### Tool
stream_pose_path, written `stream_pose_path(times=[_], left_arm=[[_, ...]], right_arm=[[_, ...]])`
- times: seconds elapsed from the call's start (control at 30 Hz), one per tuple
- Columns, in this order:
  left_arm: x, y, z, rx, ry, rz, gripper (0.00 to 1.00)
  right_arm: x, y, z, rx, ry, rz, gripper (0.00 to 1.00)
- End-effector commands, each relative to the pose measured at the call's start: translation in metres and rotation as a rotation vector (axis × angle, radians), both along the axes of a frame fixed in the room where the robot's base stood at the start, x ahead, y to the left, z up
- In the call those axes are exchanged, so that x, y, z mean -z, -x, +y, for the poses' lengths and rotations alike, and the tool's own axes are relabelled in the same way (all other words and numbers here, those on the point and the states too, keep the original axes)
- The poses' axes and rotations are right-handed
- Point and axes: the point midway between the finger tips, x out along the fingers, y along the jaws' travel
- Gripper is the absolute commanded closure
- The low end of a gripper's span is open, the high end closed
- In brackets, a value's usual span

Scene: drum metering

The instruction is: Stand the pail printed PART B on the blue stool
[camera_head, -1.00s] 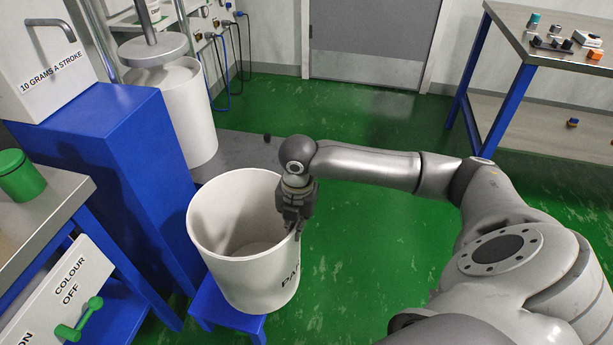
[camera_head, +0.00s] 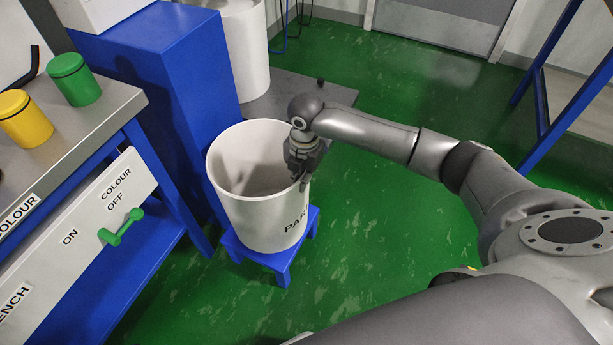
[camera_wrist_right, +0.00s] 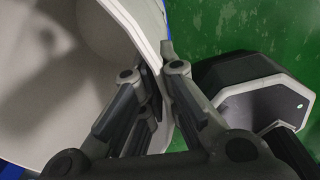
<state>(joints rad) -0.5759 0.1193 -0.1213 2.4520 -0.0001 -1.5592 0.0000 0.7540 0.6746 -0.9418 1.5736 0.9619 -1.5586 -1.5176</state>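The white open pail (camera_head: 255,205) is upright on the small blue stool (camera_head: 276,262). Its print reads "PAR"; the rest is hidden round its side. It looks empty. The pail covers most of the stool top; I see the stool's front edge, right corner and legs. My right gripper (camera_head: 302,182) points down at the pail's right rim. In the right wrist view, the gripper (camera_wrist_right: 165,68) has one finger inside and one outside the pail wall (camera_wrist_right: 125,30), closed on the rim. My left gripper is out of view.
A steel bench (camera_head: 75,125) with green (camera_head: 74,80) and yellow (camera_head: 25,118) pots stands left, with a green-handled COLOUR lever (camera_head: 121,227) on its front. A blue pedestal (camera_head: 170,75) and another white container (camera_head: 240,45) are behind the pail. Green floor (camera_head: 400,240) is open at right.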

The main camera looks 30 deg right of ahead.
Motion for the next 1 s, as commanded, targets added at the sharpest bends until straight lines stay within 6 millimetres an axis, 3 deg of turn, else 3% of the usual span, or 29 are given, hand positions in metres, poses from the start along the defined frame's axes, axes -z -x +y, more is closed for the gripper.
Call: stream_pose_path(times=[0.1,0.3,0.7,0.9,1.0], left_arm=[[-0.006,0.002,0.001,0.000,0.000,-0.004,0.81],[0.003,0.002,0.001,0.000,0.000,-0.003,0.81],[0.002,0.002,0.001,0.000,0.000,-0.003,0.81],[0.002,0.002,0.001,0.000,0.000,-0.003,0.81],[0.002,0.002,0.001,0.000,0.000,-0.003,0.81]], right_arm=[[0.003,-0.006,0.005,-0.001,-0.006,-0.010,1.00],[0.031,-0.005,0.004,0.000,-0.003,-0.008,1.00],[0.034,-0.006,0.004,-0.001,-0.005,-0.010,1.00],[0.037,-0.003,0.003,-0.001,0.001,-0.001,0.74],[0.037,-0.003,0.003,-0.001,0.001,-0.001,0.73]])
